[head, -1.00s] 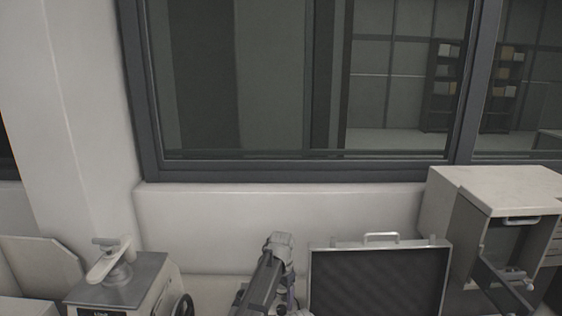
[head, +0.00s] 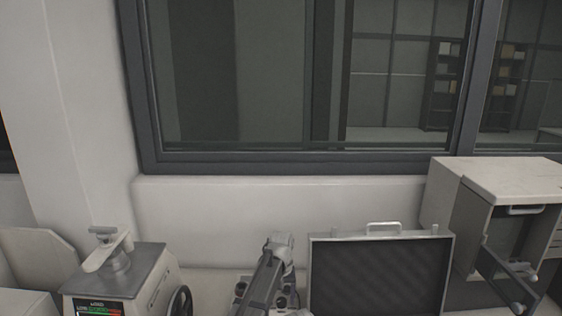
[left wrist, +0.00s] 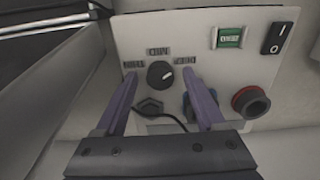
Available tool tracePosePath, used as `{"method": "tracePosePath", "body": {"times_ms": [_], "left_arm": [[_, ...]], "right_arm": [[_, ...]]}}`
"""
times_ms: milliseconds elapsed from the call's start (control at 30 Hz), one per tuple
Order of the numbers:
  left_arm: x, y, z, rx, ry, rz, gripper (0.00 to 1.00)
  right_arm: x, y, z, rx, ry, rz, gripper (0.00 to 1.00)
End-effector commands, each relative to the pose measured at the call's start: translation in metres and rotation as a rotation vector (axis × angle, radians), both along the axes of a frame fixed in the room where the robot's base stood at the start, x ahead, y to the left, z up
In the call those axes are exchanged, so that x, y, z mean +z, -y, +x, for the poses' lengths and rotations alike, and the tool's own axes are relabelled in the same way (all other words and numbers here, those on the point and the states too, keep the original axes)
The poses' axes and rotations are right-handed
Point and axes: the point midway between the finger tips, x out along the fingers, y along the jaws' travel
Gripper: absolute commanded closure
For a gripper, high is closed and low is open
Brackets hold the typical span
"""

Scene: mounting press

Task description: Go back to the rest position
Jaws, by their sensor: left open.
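My left gripper (left wrist: 160,74) is open, with two purple fingers spread and nothing between them. In the left wrist view the fingers are over a pale control panel (left wrist: 190,40) with a dark rotary knob (left wrist: 160,74) between the tips. I cannot tell whether they touch the panel. In the head view my left arm comes up at the bottom centre, and its fingers are mostly hidden. My right gripper is in neither view.
A grey-topped machine (head: 125,275) with a lever and lit display stands at the left. An open case (head: 380,270) with dark foam is right of my arm. A window (head: 300,80) is behind.

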Motion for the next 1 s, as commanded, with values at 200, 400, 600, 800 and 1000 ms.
{"method": "tracePosePath", "body": {"times_ms": [200, 400, 600, 800, 1000], "left_arm": [[0.000, 0.000, 0.000, 0.215, 0.000, 0.000, 0.28], [0.012, 0.000, 0.000, 0.318, 0.000, 0.000, 0.28], [0.018, 0.000, 0.000, 0.315, 0.000, 0.000, 0.28], [0.019, 0.000, 0.000, 0.314, 0.000, 0.000, 0.28], [0.018, 0.000, 0.000, 0.314, 0.000, 0.000, 0.28]], "right_arm": [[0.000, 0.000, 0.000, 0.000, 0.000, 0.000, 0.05], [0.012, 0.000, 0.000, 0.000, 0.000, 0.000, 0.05], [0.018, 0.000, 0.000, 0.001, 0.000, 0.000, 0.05], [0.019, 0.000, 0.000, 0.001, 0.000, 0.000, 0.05], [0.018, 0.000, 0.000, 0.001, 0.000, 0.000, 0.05]]}}
